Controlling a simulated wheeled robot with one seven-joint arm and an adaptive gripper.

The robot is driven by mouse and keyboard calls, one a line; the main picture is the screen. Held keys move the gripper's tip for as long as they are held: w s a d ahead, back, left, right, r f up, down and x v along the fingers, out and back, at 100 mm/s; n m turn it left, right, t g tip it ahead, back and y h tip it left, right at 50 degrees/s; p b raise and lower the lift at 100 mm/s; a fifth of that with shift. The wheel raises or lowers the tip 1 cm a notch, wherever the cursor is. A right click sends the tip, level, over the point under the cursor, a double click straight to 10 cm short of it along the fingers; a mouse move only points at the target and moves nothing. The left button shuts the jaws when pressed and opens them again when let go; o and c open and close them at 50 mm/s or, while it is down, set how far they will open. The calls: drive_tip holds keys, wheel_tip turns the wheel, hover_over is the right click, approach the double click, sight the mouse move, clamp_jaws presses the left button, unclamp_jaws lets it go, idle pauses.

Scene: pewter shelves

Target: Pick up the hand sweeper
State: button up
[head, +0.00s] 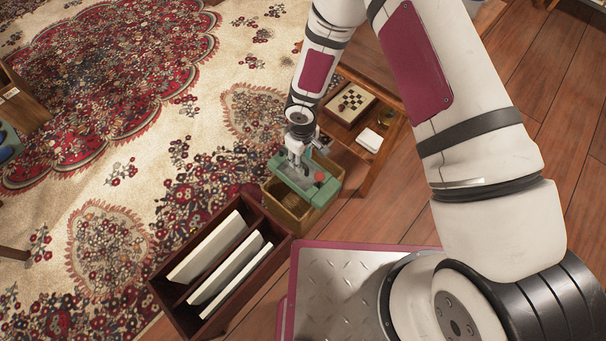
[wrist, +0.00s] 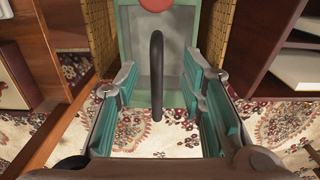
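The hand sweeper looks like the green body with a red round spot (head: 319,176) in the head view, at the top of a tan wicker basket (head: 290,203). In the wrist view its green body (wrist: 178,48) lies ahead, with a dark curved handle (wrist: 157,75) toward me. My gripper (head: 297,160) is over the sweeper. In the wrist view my gripper (wrist: 160,88) is open, with its teal-padded fingers on either side of the handle. Gaps show between the handle and both fingers. The sweeper's underside is hidden.
A dark wooden rack (head: 190,299) with white boards stands beside the basket, at lower left. A wooden table (head: 374,66) with a checkered board (head: 350,102) on its lower shelf stands behind at right. A patterned rug (head: 110,180) leaves open floor at left.

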sight(303, 183)
wheel_tip(303, 183, down, 5)
drive_tip(key=shift+w+d+f+b, duration=0.1)
drive_tip(key=shift+w+b, duration=0.05)
drive_tip(key=shift+b, duration=0.85)
clamp_jaws()
